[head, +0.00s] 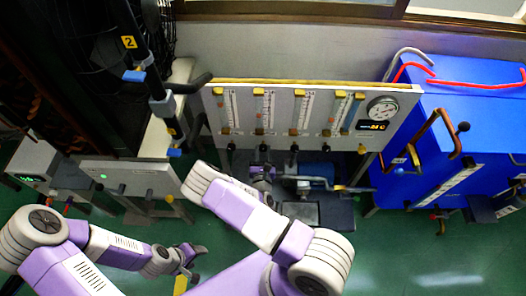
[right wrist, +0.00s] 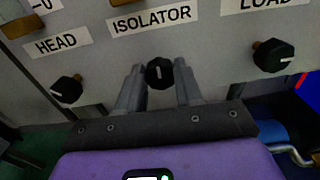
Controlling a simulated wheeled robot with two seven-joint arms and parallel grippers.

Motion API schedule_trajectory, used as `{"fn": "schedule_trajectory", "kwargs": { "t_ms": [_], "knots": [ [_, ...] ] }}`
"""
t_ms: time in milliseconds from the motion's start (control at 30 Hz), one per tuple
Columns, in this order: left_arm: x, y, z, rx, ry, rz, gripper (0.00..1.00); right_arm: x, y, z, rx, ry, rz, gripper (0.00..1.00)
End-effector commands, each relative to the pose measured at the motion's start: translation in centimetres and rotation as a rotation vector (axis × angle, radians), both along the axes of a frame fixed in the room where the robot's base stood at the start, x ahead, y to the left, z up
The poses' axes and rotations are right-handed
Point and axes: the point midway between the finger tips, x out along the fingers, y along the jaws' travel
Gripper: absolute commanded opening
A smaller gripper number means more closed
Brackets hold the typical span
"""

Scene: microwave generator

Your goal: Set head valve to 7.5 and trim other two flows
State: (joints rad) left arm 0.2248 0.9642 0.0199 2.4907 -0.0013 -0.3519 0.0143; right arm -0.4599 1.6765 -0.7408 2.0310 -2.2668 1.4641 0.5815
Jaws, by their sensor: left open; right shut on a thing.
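The grey flow panel (head: 285,135) carries several flow tubes with black knobs below. In the right wrist view, the ISOLATOR knob (right wrist: 160,73) sits between the fingertips of my right gripper (right wrist: 159,78), which is shut on it. Its white mark points about straight up. The HEAD knob (right wrist: 66,90) is to the left and the LOAD knob (right wrist: 273,56) to the right, both untouched. In the head view, my right gripper (head: 262,160) is at the panel's lower edge, partly hidden by my arm. Tube readings are too small to read.
A round gauge (head: 382,108) and a small display are at the panel's right end. A blue cabinet (head: 460,110) with copper pipes stands to the right. Low grey units (head: 130,175) stand at the left. Green floor (head: 400,255) is open at the lower right.

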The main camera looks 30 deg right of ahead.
Motion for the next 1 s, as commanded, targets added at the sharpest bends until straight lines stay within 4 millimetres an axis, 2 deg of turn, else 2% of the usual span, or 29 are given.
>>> {"fn": "schedule_trajectory", "kwargs": {
  "t_ms": [33, 67, 200, 567, 1000],
  "knots": [
    [0.0, 0.0, 0.0, 0.0, 0.0, 0.0, 0.61, 0.0, 0.0, 0.0, 0.0, 0.0, 0.0, 0.05],
    [0.0, 0.0, 0.0, 0.0, 0.0, 0.0, 0.61, 0.0, 0.0, 0.0, 0.0, 0.0, 0.0, 0.38],
    [0.0, 0.0, 0.0, 0.0, 0.0, 0.0, 0.61, 0.0, 0.0, 0.0, 0.001, -0.001, 0.0, 0.6],
    [0.0, 0.0, 0.2, 0.0, 0.0, 0.0, 0.61, -0.5, 0.3, 0.0, 0.002, 0.001, 0.0, 0.61],
    [0.0, 0.0, 1.8, 0.0, 0.0, 0.0, 0.61, -5.9, 3.7, 0.0, 0.002, 0.001, 0.001, 0.61]
  ]
}}
